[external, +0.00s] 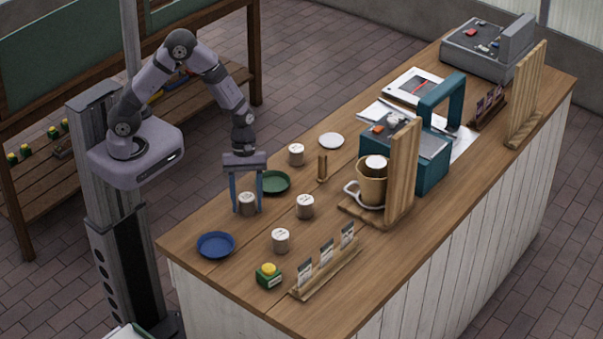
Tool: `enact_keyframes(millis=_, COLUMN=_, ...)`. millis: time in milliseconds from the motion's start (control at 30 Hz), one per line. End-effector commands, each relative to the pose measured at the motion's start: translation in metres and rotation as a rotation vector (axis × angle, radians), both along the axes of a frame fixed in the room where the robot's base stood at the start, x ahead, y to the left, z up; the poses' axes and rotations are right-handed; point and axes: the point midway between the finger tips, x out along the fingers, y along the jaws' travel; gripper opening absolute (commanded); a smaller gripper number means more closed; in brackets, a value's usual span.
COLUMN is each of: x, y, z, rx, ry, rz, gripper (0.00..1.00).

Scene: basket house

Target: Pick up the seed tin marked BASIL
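Several small pale tins with white lids stand on the wooden counter: one at the back (296,155), one in the middle (305,207), and one toward the front (280,241). Their labels are too small to read, so I cannot tell which is BASIL. My gripper (247,206) points straight down at the counter's left side, with its two blue fingers on either side of another such tin (247,204). That tin looks upright and at or near the counter top. I cannot tell whether the fingers touch it.
A blue dish (216,244), green dish (275,182) and white dish (331,141) lie nearby. A green box with a yellow top (268,276) and a card rack (326,266) are in front.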

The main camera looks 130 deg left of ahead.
Motion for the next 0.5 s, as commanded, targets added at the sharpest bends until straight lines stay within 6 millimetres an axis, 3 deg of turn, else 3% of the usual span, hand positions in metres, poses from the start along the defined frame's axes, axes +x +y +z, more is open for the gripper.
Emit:
enact_keyframes(millis=33, x=-0.0001, y=0.0001, z=0.0002, rx=0.000, ry=0.000, rz=0.000, gripper=0.36)
enact_keyframes(millis=100, x=-0.0001, y=0.0001, z=0.0002, rx=0.000, ry=0.000, rz=0.000, gripper=0.19)
enact_keyframes(millis=133, x=-0.0001, y=0.0001, z=0.0002, rx=0.000, ry=0.000, rz=0.000, gripper=0.16)
enact_keyframes(millis=500, x=0.0004, y=0.0003, z=0.0044, rx=0.000, ry=-0.002, rz=-0.001, gripper=0.15)
